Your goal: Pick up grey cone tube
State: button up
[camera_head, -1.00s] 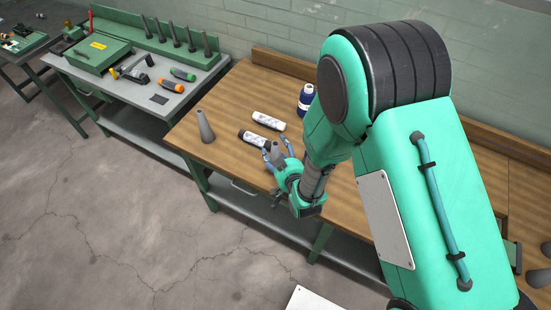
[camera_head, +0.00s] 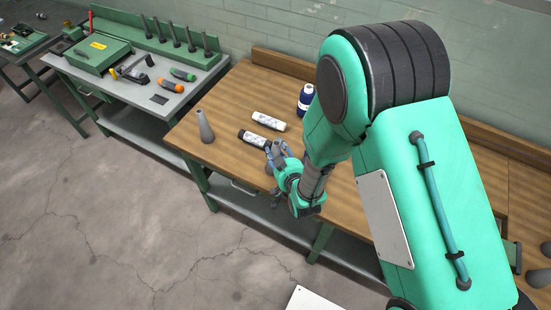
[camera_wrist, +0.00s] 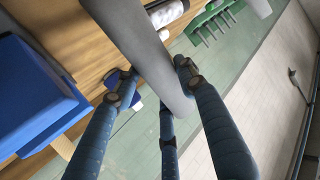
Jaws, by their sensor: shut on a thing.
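A grey cone tube (camera_wrist: 150,50) crosses the wrist view from the top left toward the middle. The blue-grey fingers of my gripper (camera_head: 276,150) are closed in on it. They also show in the wrist view (camera_wrist: 155,82), with fingertips on both sides of the tube and a third finger below. In the head view the held tube is small and mostly hidden among the fingers, over the front part of the wooden table. Another grey cone tube (camera_head: 205,127) stands upright at the table's left end, apart from my gripper.
A black-and-white bottle (camera_head: 254,139) and a white bottle (camera_head: 268,121) lie just behind my gripper on the wooden table (camera_head: 235,95). A dark blue bottle (camera_head: 305,99) stands farther back. A blue box (camera_wrist: 40,95) shows at left in the wrist view. A tool bench (camera_head: 140,100) is at left.

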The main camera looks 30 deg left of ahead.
jog(key=shift+r, duration=0.15)
jog(key=shift+r, duration=4.85)
